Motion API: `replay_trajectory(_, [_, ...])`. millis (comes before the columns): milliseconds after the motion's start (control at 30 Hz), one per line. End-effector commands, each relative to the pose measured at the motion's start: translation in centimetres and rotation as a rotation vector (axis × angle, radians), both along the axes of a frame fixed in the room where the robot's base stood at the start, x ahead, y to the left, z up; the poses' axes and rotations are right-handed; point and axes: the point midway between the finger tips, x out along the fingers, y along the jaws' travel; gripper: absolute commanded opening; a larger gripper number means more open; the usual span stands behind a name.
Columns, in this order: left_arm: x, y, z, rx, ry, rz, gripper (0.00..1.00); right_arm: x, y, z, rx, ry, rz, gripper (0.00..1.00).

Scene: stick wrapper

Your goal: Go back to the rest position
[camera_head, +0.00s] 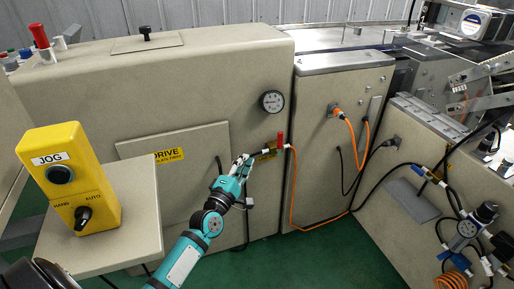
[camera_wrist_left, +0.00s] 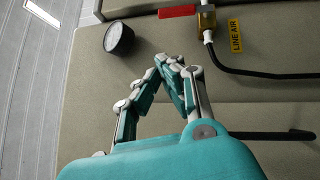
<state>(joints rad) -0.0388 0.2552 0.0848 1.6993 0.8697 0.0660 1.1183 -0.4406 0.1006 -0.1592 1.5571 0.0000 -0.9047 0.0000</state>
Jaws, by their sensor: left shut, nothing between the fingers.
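My left gripper (camera_head: 243,160) is in front of the large beige machine cabinet (camera_head: 200,85), with my teal arm coming up from the bottom of the head view. Its fingers are shut with nothing between them. In the left wrist view my left gripper (camera_wrist_left: 170,62) has its fingertips together. They point toward the cabinet face, below the red valve lever (camera_wrist_left: 178,11) and apart from it. The red valve lever (camera_head: 280,140) also shows in the head view, just right of the gripper. My right gripper does not show.
A yellow JOG box (camera_head: 88,200) stands on a beige shelf (camera_head: 145,190) left of my arm. A round gauge (camera_head: 271,101) is above the valve. An orange hose (camera_head: 292,200) and black cables hang to the right. Green floor (camera_head: 320,265) is open below.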

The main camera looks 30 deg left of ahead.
Motion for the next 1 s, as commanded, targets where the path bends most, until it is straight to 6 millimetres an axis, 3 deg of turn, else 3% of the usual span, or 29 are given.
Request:
replay_trajectory(233, [-0.4, -0.2, -0.4, 0.01, 0.01, -0.003, 0.0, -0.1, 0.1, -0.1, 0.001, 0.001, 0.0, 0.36])
replay_trajectory(367, [-0.9, -1.9, -3.7, 0.12, 0.108, -0.036, 0.0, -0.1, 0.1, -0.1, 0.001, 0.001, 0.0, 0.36])
replay_trajectory(467, [-2.4, -4.5, -9.1, 0.3, 0.259, -0.104, 0.0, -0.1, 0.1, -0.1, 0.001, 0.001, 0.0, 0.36])
replay_trajectory(567, [-5.2, -7.4, -15.6, 0.534, 0.437, -0.212, 0.0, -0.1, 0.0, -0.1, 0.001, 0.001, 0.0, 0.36])
replay_trajectory(700, [-10.9, -10.7, -24.2, 0.854, 0.66, -0.408, 0.0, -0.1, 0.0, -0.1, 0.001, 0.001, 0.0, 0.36])
replay_trajectory(800, [-15.8, -12.4, -29.3, 1.065, 0.79, -0.57, 0.0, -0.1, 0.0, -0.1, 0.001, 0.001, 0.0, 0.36])
replay_trajectory(1000, [-24.5, -13.9, -35.7, 1.371, 0.954, -0.866, 0.0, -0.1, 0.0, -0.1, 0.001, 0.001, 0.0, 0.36])
